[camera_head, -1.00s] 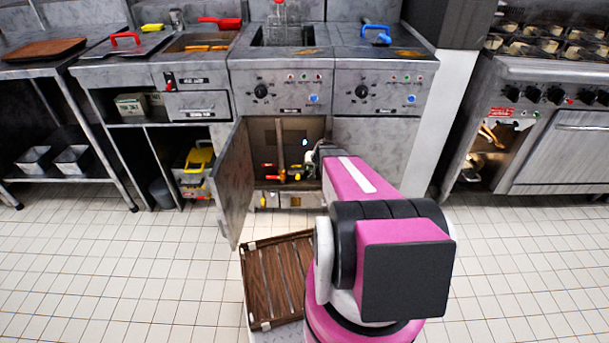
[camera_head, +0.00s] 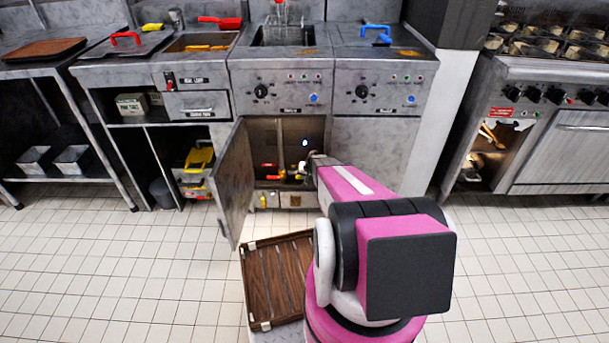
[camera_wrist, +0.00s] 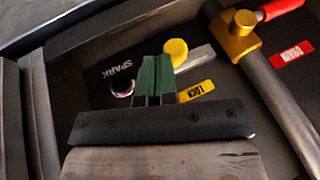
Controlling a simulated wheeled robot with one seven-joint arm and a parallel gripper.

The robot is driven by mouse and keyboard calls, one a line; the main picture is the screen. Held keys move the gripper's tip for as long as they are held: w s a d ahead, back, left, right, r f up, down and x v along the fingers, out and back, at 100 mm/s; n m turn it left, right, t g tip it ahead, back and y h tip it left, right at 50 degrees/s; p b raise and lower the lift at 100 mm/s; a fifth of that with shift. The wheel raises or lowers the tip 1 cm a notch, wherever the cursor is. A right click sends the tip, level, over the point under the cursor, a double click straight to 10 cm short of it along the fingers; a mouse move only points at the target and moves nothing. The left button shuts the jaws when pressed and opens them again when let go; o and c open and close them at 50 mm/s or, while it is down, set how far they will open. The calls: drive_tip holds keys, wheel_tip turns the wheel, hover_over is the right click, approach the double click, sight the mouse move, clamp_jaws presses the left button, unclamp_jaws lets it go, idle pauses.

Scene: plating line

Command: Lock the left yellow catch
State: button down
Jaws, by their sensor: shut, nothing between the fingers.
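In the wrist view, a round yellow knob (camera_wrist: 176,52) sits beside a grey bar, close to a yellow label reading LOCK (camera_wrist: 197,91). I take this knob to be part of a yellow catch; whether it is the left one I cannot tell. My gripper (camera_wrist: 155,70) has green fingers, shut and empty, just left of the knob; I cannot tell whether they touch it. In the head view, my arm reaches into the open cabinet, where the fingers are too small to make out. A small yellow piece (camera_head: 264,201) shows low at the cabinet's front left.
A red-handled brass valve (camera_wrist: 238,35) on a thick pipe stands to the right, near a red DRAIN label (camera_wrist: 291,53). The cabinet door (camera_head: 233,183) stands open at left. A brown slatted crate (camera_head: 277,278) is in front.

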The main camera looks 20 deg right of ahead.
drive_tip(key=shift+w+a, duration=0.25)
drive_tip(key=shift+a, duration=0.65)
drive_tip(key=shift+w+a, duration=0.2)
drive_tip(key=shift+a, duration=0.65)
drive_tip(key=shift+s+r, duration=0.2)
drive_tip(key=shift+r, duration=0.3)
drive_tip(key=v, duration=0.9)
drive_tip(key=shift+d, duration=0.25)
drive_tip(key=shift+s, duration=0.1)
